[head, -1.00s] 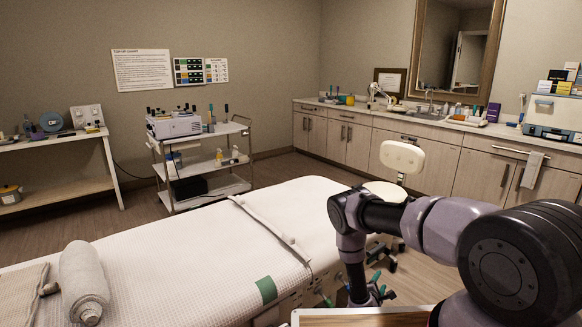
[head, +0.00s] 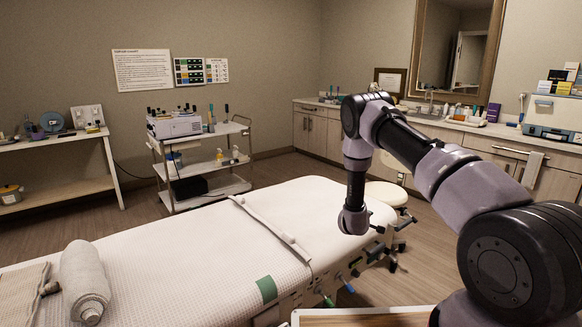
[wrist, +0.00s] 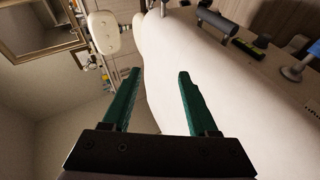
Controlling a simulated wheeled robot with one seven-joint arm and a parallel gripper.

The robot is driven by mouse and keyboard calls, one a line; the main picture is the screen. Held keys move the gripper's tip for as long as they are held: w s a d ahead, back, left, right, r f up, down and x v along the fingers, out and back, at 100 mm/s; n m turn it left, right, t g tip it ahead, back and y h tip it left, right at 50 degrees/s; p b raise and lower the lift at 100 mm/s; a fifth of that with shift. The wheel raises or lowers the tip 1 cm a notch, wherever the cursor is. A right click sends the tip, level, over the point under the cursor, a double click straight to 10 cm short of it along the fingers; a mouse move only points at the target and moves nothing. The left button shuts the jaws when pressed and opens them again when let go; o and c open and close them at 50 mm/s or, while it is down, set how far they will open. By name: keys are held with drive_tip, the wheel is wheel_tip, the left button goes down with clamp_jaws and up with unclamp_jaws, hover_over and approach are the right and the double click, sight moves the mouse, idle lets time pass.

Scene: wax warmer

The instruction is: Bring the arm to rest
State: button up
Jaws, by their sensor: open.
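My arm (head: 425,160) rises from the lower right of the head view, bends at a raised elbow and hangs down over the right end of the white treatment bed (head: 180,262). Its wrist end shows beside the bed's edge, and the gripper fingers cannot be made out there. In the wrist view my gripper (wrist: 159,72) has two green fingers spread apart with nothing between them. The white bed surface also fills the middle of the tilted wrist view (wrist: 172,52), behind the right finger.
A rolled towel (head: 84,282) and a strap (head: 272,232) lie on the bed. A stool (head: 386,193) stands just beyond the wrist. A trolley (head: 205,160) and a side shelf (head: 60,188) stand at the left. A counter (head: 440,125) runs along the back right. Floor is open between trolley and counter.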

drive_tip(key=s+a+r+m+g+y, duration=0.1)
drive_tip(key=s+a+r+m+y, duration=0.15)
drive_tip(key=r, duration=1.35)
drive_tip(key=s+a+r+m+y, duration=0.1)
drive_tip(key=a+r+m+y, duration=0.2)
drive_tip(key=r, duration=1.3)
drive_tip(key=s+a+r+m+g+y, duration=0.1)
drive_tip(key=s+r+m, duration=0.1)
drive_tip(key=s+r, duration=0.85)
drive_tip(key=s+r+m+g+y, duration=0.1)
drive_tip(key=s+r+m+y, duration=0.15)
drive_tip(key=s+r, duration=0.8)
drive_tip(key=s+f+m+g, duration=0.1)
drive_tip(key=s+m, duration=0.2)
drive_tip(key=s, duration=1.7)
drive_tip(key=shift+s+d+f+h, duration=0.2)
drive_tip(key=shift+s+f+h, duration=0.05)
drive_tip(key=shift+s+h, duration=0.15)
